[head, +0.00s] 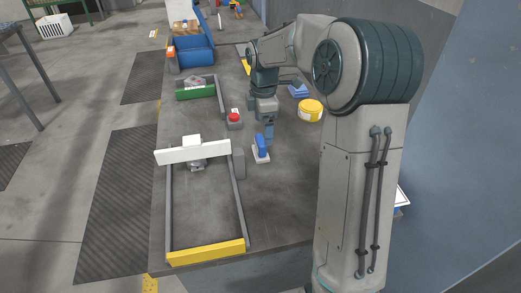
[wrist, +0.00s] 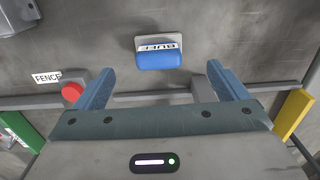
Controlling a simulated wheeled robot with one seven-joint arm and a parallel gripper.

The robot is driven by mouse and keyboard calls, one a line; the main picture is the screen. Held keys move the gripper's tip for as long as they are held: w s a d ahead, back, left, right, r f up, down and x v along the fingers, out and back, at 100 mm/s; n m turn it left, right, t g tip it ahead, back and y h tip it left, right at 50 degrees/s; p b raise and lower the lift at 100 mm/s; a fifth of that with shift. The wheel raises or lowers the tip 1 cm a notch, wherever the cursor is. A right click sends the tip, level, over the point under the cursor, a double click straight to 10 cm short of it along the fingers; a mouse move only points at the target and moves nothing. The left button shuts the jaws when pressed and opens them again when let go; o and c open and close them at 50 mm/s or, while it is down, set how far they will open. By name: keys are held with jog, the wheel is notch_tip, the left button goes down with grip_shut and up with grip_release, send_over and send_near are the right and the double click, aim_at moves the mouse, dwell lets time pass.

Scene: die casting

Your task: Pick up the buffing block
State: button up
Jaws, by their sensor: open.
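The gap in height is hard to tell.
A red button (head: 234,118) labelled "FENCE" stands left of the block. A frame with a yellow bar (head: 205,252) and white bar (head: 193,151) lies at near left. A green-sided tray (head: 195,92), blue bin (head: 194,52) and yellow tub (head: 310,110) stand farther back.

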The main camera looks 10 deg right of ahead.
aim_at(261, 139)
jog(key=f, duration=0.9)
jog(key=shift+w+a+b, duration=0.1)
jog(key=shift+a+b, duration=0.15)
jog(key=shift+b, duration=0.05)
jog(key=c, duration=1.2)
jog(key=shift+r, duration=0.1)
